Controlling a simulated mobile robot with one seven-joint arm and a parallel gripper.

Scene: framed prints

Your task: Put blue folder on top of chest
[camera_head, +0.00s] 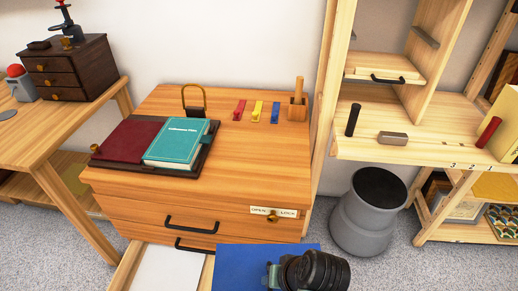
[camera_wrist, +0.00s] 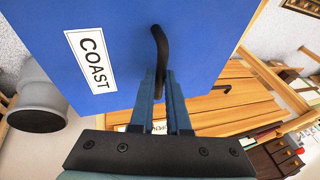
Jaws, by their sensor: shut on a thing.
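The blue folder (camera_head: 236,268) is at the bottom of the head view, in front of the wooden chest. In the wrist view the blue folder (camera_wrist: 190,25) fills the upper middle, with a white label reading COAST and a black curved handle. My gripper (camera_wrist: 160,82) is shut on that handle; it is partly seen in the head view (camera_head: 273,274). The chest (camera_head: 255,165) has a light wood top and black drawer handles.
An open low drawer or tray with white paper (camera_head: 168,269) is below the chest's front. A small dark chest of drawers (camera_head: 70,70) stands on the left desk. A grey bin (camera_head: 368,215) and shelving are on the right. The chest top's right front is bare.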

